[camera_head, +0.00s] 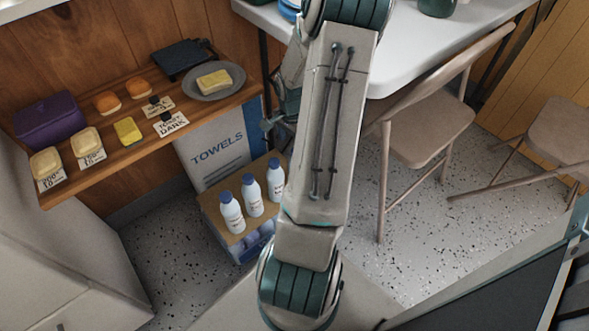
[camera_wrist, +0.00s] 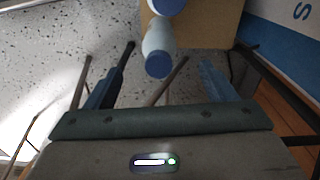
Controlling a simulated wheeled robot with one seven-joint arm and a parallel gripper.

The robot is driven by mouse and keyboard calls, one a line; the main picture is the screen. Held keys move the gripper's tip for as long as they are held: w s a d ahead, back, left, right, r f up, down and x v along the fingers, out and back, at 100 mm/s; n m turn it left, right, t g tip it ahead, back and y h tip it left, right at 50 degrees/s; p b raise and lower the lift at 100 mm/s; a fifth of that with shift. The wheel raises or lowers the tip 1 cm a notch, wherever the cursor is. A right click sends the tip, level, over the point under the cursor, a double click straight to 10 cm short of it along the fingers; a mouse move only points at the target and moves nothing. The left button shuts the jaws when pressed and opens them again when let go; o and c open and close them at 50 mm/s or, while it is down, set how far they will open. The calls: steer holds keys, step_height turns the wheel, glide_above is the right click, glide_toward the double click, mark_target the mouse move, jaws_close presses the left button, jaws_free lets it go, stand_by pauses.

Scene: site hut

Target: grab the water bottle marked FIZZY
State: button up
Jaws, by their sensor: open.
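Three white water bottles with blue caps stand upright in a row on a small wood-topped stand: a left one (camera_head: 232,216), a middle one (camera_head: 253,197) and a right one (camera_head: 275,182). Their labels are too small to read, so I cannot tell which is marked FIZZY. In the wrist view, one bottle (camera_wrist: 157,38) shows cap-on between the lines of my gripper's fingers (camera_wrist: 168,55), and a second bottle's blue cap (camera_wrist: 168,5) is cut by the top edge. My gripper is open, with nothing held.
The stand (camera_head: 217,216) is beside a box marked TOWELS (camera_head: 217,150). A white table (camera_head: 425,55) and folding chairs (camera_head: 425,130) are at right. Speckled floor (camera_head: 400,250) lies open between.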

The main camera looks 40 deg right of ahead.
steer(key=shift+s+d+f+m, duration=0.2)
steer(key=shift+d+f+m, duration=0.2)
steer(key=shift+d+f, duration=0.25)
step_height(320, 180, down, 7)
steer(key=b, duration=0.4)
steer(key=shift+a+f, duration=0.1)
steer(key=shift+f, duration=0.1)
steer(key=shift+r, duration=0.1)
jaws_close()
